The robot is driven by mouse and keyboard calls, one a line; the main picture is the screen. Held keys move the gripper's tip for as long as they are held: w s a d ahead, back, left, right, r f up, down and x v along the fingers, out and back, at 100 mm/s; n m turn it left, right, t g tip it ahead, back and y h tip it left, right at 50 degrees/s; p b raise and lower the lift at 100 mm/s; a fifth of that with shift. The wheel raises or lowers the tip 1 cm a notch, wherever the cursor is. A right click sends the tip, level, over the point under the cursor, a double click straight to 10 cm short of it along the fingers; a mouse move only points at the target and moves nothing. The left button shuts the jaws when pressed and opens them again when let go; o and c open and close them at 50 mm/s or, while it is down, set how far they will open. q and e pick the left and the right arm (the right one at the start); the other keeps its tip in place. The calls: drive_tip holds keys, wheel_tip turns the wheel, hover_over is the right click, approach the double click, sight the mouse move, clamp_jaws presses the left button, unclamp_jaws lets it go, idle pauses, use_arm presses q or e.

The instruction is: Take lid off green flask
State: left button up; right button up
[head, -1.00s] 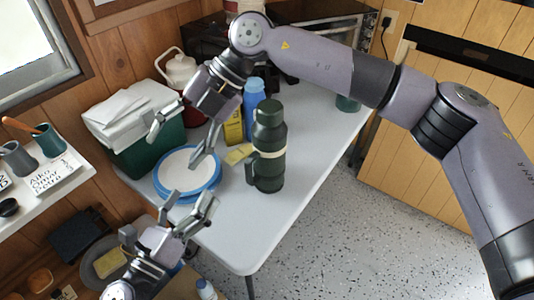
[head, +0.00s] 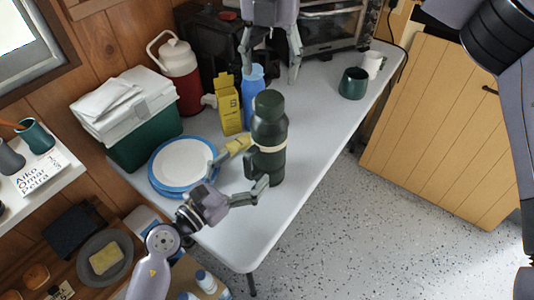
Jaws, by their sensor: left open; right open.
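The green flask (head: 270,158) stands upright on the white table (head: 305,180), with its dark green lid (head: 268,103) on top and a pale band around its body. My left gripper (head: 242,168) is open at the flask's lower left side, one finger on the near side by the base and the other to its left. I cannot tell whether the fingers touch it. My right gripper (head: 270,70) is open and empty, high in the picture above the flask and near the blue bottle (head: 252,88).
Blue-rimmed plates (head: 183,163) lie left of the flask. A yellow box (head: 228,103), a red and white jug (head: 180,75) and a green cool box (head: 145,142) stand behind. A green mug (head: 353,83) and white cup (head: 373,64) stand at the far right. The table right of the flask is clear.

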sight(267, 148)
use_arm(q)
drive_tip(key=x, duration=0.8)
drive_tip(key=shift+w+d, duration=0.2)
drive_tip(key=shift+c, duration=0.2)
drive_tip(key=c, duration=1.9)
clamp_jaws()
use_arm(e)
drive_tip(key=shift+s+m, duration=0.1)
drive_tip(key=shift+m, duration=0.7)
drive_tip(key=m, duration=0.4)
drive_tip(key=shift+m, duration=0.3)
drive_tip(key=m, duration=0.2)
drive_tip(key=shift+m, duration=0.3)
drive_tip(key=shift+f, duration=4)
drive_tip(key=shift+c, duration=0.4)
